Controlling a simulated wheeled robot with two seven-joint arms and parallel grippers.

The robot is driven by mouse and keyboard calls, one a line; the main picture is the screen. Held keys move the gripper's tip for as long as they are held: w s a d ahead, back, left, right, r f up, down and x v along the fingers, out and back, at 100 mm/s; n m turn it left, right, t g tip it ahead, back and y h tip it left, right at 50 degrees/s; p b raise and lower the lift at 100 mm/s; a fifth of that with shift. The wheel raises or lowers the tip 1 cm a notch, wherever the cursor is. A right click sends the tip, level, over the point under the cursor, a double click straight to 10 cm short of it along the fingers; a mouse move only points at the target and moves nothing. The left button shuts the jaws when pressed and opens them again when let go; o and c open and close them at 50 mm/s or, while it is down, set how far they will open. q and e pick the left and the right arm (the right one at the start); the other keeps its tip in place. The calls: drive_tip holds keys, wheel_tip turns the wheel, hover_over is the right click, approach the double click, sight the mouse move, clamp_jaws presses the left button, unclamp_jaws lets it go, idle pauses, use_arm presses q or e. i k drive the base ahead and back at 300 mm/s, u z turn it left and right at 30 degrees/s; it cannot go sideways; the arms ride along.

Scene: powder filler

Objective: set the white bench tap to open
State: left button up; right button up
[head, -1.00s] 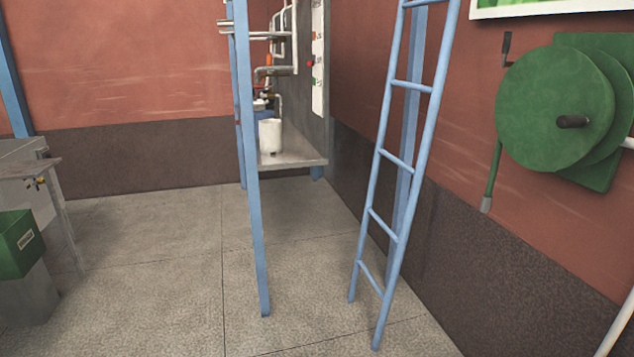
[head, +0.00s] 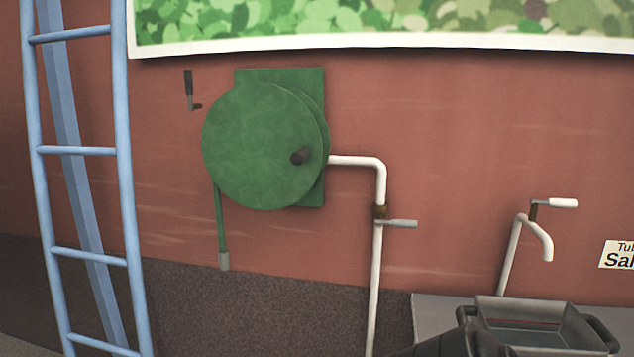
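The white bench tap (head: 546,243) is at the right of the head view, in front of the red wall. Its white pipe rises from behind a grey basin and its spout curves down to the right. A short lever with a white grip (head: 563,203) sits on top and points right, roughly level. I cannot tell from this whether the tap is open or shut. Nothing touches it. Neither of my grippers can be made out in view.
A grey basin (head: 530,312) stands on a grey bench (head: 432,302). Dark shapes at the bottom edge are unclear. A green hose reel (head: 255,150) and a white wall pipe with a grey-levered valve (head: 402,223) are left of the tap. A blue ladder (head: 78,151) stands far left.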

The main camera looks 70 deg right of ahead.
sight(568, 203)
drive_tip(key=z, duration=2.3)
